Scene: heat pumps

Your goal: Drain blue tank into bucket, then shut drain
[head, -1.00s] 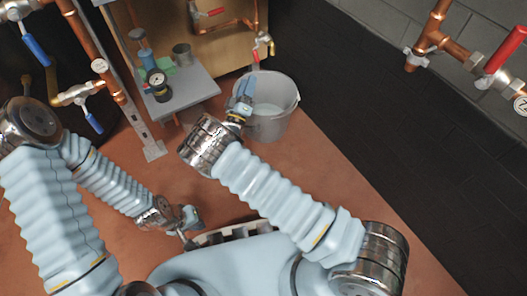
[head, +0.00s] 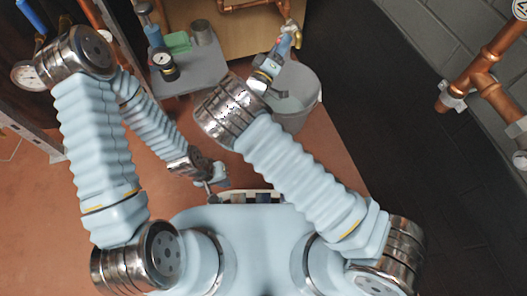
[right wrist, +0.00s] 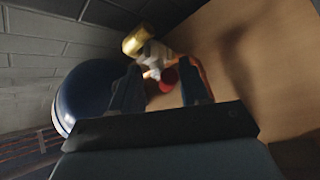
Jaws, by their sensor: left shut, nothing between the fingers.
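A grey bucket (head: 310,110) stands on the floor below a brass drain tap (head: 291,27) at the wooden panel. My right gripper (head: 284,46) is over the bucket's far rim, close under the tap. In the right wrist view its fingers (right wrist: 160,92) are apart, with the tap's red handle (right wrist: 168,79) between or just beyond them; contact cannot be told. The tap's brass end (right wrist: 139,40) shows above. A dark blue rounded shape (right wrist: 82,97) is at left, too blurred to name. My left gripper (head: 219,180) is shut and empty, low near my base. The blue tank is not clearly seen.
A grey bench (head: 200,72) with a pressure gauge (head: 162,62), a metal cup (head: 201,32) and a green item (head: 178,42) stands left of the bucket. Copper pipes (head: 480,75) run along the right wall. Floor between bench and my base is clear.

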